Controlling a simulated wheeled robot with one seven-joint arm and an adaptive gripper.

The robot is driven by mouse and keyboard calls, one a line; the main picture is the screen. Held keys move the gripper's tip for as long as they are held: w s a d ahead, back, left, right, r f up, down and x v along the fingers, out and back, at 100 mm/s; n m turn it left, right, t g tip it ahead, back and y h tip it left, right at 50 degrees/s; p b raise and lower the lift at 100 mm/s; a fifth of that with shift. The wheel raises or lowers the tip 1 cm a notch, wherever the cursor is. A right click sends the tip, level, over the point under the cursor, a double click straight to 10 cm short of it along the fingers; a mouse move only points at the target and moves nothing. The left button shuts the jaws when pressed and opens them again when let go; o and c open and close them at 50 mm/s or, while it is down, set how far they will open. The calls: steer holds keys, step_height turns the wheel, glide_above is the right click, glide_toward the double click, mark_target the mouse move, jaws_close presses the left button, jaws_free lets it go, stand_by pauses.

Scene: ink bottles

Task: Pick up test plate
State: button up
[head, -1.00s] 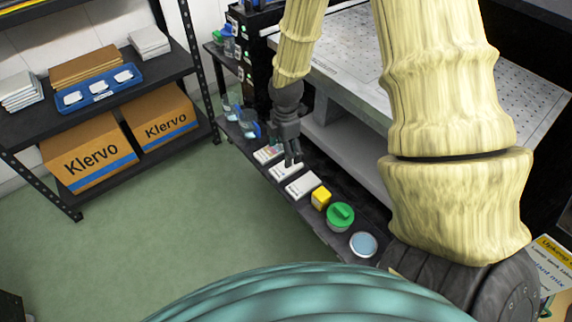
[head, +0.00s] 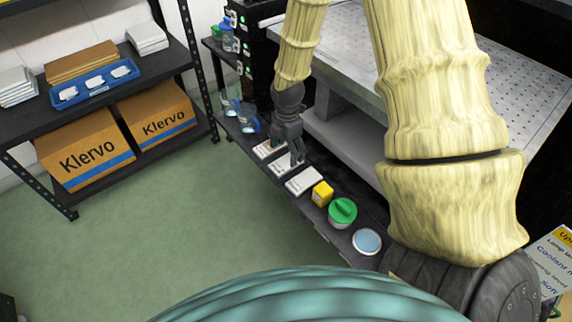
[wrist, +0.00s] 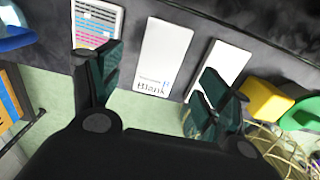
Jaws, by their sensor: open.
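Three flat plates lie in a row on the black shelf. One carries printed colour bands (wrist: 97,22). The middle one, white and marked "Blank" (wrist: 163,55), also shows in the head view (head: 286,164). The third is white (wrist: 222,70) and partly covered by a finger in the wrist view; it shows fully in the head view (head: 305,181). I cannot read which is the test plate. My gripper (head: 284,152) is open and empty above the row. In the wrist view its fingers (wrist: 160,78) stand either side of the "Blank" plate's near end.
A yellow box (head: 322,194), a green-lidded tub (head: 342,212) and a round tin (head: 367,241) continue the row. Blue goggles (head: 249,124) lie at its far end. A perforated bench top (head: 420,75) rises behind the shelf. Green floor (head: 190,220) is clear in front.

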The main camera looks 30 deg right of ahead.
mark_target(286, 162)
steer(key=f, duration=0.2)
steer(key=f+b, duration=0.1)
steer(key=f, duration=0.1)
steer(key=shift+a+f, duration=0.2)
steer(key=shift+f, duration=0.2)
steer(key=c, duration=1.1)
